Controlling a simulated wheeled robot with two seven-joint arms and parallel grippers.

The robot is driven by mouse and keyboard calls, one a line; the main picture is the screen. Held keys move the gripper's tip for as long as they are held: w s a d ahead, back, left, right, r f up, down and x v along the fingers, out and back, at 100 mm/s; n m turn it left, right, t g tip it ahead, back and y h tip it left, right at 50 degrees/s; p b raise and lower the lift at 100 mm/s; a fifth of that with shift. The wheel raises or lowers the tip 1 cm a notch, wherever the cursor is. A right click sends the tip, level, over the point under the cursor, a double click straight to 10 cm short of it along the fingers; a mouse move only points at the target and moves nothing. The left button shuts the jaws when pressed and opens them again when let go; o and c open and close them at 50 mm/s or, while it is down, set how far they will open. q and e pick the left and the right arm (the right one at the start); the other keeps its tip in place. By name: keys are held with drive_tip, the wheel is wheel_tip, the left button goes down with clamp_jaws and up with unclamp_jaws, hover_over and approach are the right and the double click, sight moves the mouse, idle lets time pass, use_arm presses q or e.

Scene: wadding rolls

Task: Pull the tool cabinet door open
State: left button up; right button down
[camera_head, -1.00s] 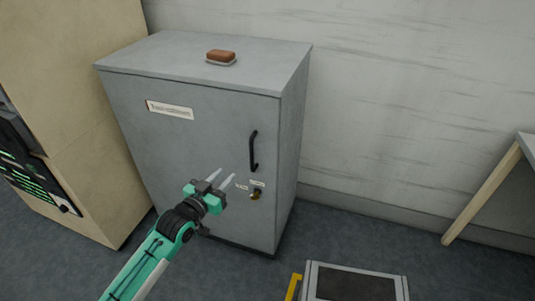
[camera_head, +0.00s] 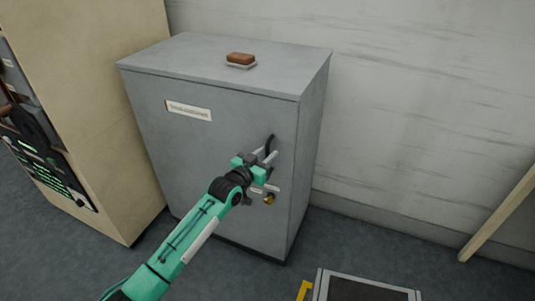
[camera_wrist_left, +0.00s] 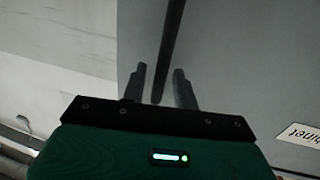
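The grey tool cabinet (camera_head: 215,150) stands against the wall with its door (camera_head: 195,145) shut. Its black vertical bar handle (camera_head: 270,142) is near the door's right edge and is partly hidden by my gripper. My left gripper (camera_head: 268,157) is at the handle's lower part. In the left wrist view, its two fingers (camera_wrist_left: 159,82) are apart, with the dark handle (camera_wrist_left: 172,40) showing between them. I cannot tell whether either finger touches the bar. My right gripper is not in view.
A brass lock knob (camera_head: 269,198) sits below the handle. A brown block on a small dish (camera_head: 240,60) is on the cabinet top. A beige cabinet (camera_head: 100,110) stands close on the left. A grey-framed dark platform (camera_head: 365,287) is on the floor at the front right.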

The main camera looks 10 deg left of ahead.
use_arm(q)
drive_tip(key=shift+w+d, duration=0.2)
drive_tip(key=shift+w, duration=0.3)
clamp_jaws()
drive_tip(key=shift+s, duration=0.15)
